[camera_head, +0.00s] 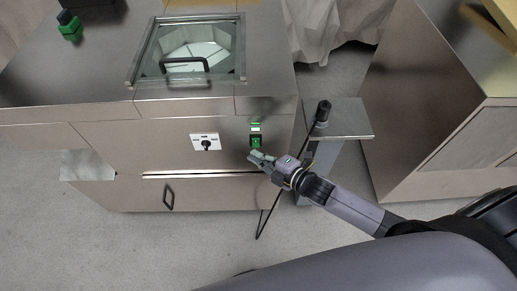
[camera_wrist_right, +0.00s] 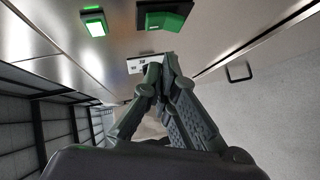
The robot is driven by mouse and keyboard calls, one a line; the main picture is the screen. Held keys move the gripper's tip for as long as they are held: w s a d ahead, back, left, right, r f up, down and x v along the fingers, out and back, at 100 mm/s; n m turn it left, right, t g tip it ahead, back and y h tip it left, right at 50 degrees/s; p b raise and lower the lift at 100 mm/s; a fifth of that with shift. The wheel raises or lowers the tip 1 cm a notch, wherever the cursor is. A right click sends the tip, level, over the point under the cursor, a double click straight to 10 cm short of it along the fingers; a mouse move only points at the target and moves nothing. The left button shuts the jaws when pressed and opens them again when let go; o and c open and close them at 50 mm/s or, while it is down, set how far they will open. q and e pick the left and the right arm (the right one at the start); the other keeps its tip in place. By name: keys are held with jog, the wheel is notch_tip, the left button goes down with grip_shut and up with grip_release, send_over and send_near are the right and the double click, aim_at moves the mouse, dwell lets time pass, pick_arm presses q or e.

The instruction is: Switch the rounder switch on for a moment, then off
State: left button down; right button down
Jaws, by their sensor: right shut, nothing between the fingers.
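The rounder's green switch (camera_head: 256,142) is on the front panel of the steel machine, under a small lit green indicator (camera_head: 256,128). In the right wrist view the green rocker switch (camera_wrist_right: 163,17) shows at the top, beside the glowing indicator (camera_wrist_right: 95,25). My right gripper (camera_head: 256,156) is shut and empty, with its fingertips just below the switch in the head view. In the right wrist view its fingertips (camera_wrist_right: 161,60) are together, a little apart from the switch in the picture; contact cannot be told. My left gripper is not in view.
A white plate with a black rotary knob (camera_head: 206,144) is left of the switch. A lid with a black handle (camera_head: 185,65) is on top. A drawer handle (camera_head: 168,198) is below. A steel side shelf (camera_head: 345,122) and a black lever knob (camera_head: 323,108) stand close right of my gripper.

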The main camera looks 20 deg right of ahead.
aim_at(256, 142)
jog(key=shift+w+d+f, duration=0.25)
jog(key=shift+w, duration=0.4)
jog(key=shift+w+d+f, duration=0.2)
jog(key=shift+w+f, duration=0.05)
jog(key=shift+w, duration=0.35)
jog(key=shift+w+d+f+n+t+b, duration=0.1)
jog(key=shift+w+f+n+t+b, duration=0.25)
jog(key=shift+b, duration=0.8)
jog(key=shift+s, duration=0.2)
